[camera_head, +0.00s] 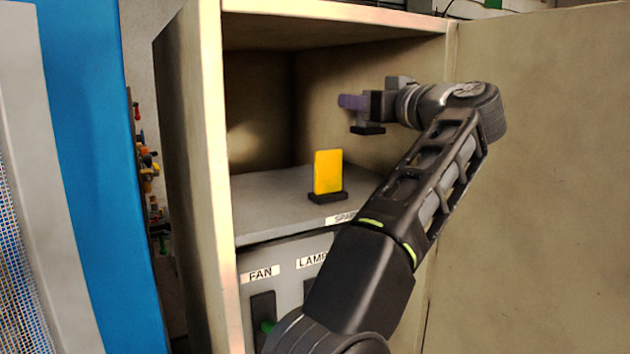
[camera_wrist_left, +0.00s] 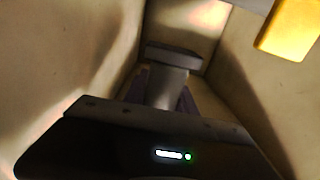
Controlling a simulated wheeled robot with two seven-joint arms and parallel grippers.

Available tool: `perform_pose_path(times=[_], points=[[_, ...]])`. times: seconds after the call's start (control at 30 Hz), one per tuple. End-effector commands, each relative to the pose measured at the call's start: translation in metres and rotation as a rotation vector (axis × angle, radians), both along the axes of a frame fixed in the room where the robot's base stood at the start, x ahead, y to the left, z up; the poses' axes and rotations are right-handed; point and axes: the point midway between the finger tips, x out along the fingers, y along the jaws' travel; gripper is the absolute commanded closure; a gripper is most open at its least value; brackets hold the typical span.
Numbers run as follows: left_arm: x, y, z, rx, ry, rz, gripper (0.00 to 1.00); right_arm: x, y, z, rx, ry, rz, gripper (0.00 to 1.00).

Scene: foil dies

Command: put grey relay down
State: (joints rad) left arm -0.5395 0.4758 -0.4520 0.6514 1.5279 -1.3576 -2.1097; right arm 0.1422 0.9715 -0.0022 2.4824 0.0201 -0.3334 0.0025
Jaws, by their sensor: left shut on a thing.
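My left gripper (camera_head: 353,102) is shut on the grey relay (camera_head: 368,130) inside the open cabinet, up at the right wall. In the head view the relay's dark base shows below the fingers, clear of the grey shelf (camera_head: 275,205); the fingers hide most of its body. In the left wrist view the grey relay (camera_wrist_left: 170,88) stands between the fingers, with its dark base at the far end. A yellow relay (camera_head: 327,171) stands upright on the shelf, below and left of the gripper; it also shows in the wrist view (camera_wrist_left: 291,28). My right gripper is not in view.
The shelf's front edge carries a label (camera_head: 343,218), partly hidden by my arm. Below it is a panel with FAN (camera_head: 261,274) and LAMP labels. The shelf left of the yellow relay is bare. Cabinet walls (camera_head: 212,180) close in the sides.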

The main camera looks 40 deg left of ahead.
Motion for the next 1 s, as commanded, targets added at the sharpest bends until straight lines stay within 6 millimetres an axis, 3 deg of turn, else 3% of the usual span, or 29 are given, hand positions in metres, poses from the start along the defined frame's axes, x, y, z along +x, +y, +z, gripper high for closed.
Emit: perform_pose_path(times=[0.17,0.5,1.0], points=[[0.0,0.0,-0.01,0.0,0.001,0.0,1.0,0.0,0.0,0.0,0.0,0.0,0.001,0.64],[-0.001,0.0,-0.056,0.0,0.001,0.0,1.0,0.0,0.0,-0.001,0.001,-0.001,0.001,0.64],[0.0,0.0,-0.07,0.0,0.001,0.0,1.0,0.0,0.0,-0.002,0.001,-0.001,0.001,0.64]])
